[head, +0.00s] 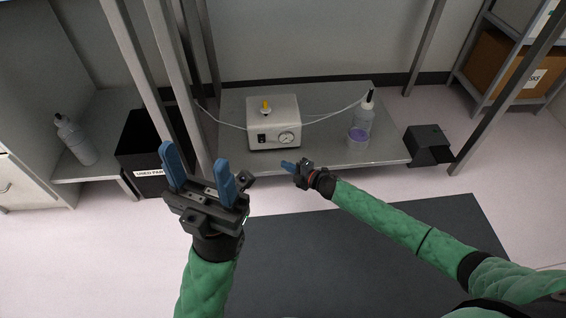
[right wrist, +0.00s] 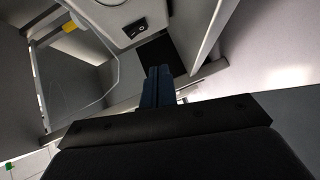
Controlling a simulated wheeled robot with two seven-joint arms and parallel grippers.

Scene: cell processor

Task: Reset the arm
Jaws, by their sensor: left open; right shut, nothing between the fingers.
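My left gripper (head: 197,170) is open and empty, raised in the left middle of the head view with its blue fingers spread apart. My right gripper (head: 287,166) is shut and empty in front of the low grey shelf. Its blue fingers are together in the right wrist view (right wrist: 158,84). The white machine (head: 272,122), with a yellow knob, a switch and a gauge, stands on the shelf beyond the right gripper. It also shows in part in the right wrist view (right wrist: 108,14).
A black bin (head: 143,150) stands left, a black box (head: 428,144) right. Metal posts (head: 170,90) rise around the shelf. A dark mat (head: 350,265) covers the front floor.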

